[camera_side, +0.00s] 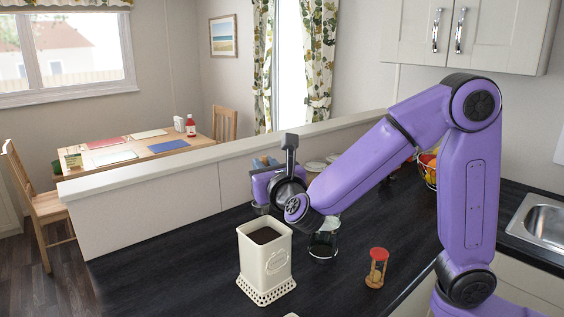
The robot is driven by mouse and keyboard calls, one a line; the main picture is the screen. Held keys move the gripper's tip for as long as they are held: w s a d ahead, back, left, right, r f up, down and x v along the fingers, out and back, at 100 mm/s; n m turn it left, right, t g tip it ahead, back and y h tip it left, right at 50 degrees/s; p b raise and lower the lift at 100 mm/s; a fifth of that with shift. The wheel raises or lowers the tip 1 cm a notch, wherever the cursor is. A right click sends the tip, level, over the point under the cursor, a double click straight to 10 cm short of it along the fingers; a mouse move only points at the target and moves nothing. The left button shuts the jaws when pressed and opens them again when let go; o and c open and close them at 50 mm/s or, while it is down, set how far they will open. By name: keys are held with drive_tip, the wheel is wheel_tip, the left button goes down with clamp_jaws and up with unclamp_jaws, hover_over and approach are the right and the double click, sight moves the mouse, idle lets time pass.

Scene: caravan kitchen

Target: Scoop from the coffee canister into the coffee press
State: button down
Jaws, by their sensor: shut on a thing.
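The coffee canister (264,257) is a cream, square-sided container with a pierced base. It stands upright and open on the dark counter, and dark coffee shows inside. The coffee press (323,246) is a glass vessel with dark parts, to the right of and behind the canister; my arm hides its upper part. My gripper (268,187) is at the end of my purple arm, above and behind the canister and left of the press. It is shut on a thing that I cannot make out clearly. The fingertips are unclear from this angle.
A low partition (160,205) borders the counter (190,265) at the back. A sink (540,220) is at the right. The counter left of the canister is clear.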

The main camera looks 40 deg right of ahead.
sight(266, 210)
drive_tip(key=shift+f, duration=5.2)
drive_tip(key=shift+r, duration=4.75)
drive_tip(key=s+d+f, duration=0.1)
drive_tip(key=s+d, duration=0.1)
drive_tip(key=d, duration=1.7)
drive_tip(key=a+f+n+t+y, duration=0.1)
drive_tip(key=a+f+n, duration=0.3)
drive_tip(key=n, duration=0.5)
drive_tip(key=w+a+f+n+t+y, duration=0.1)
drive_tip(key=a+f+n+t+y, duration=0.1)
drive_tip(key=a+f+n, duration=0.2)
drive_tip(key=shift+a+f+n+t+y, duration=0.35)
drive_tip(key=shift+f+n, duration=1.2)
drive_tip(key=shift+n, duration=1.55)
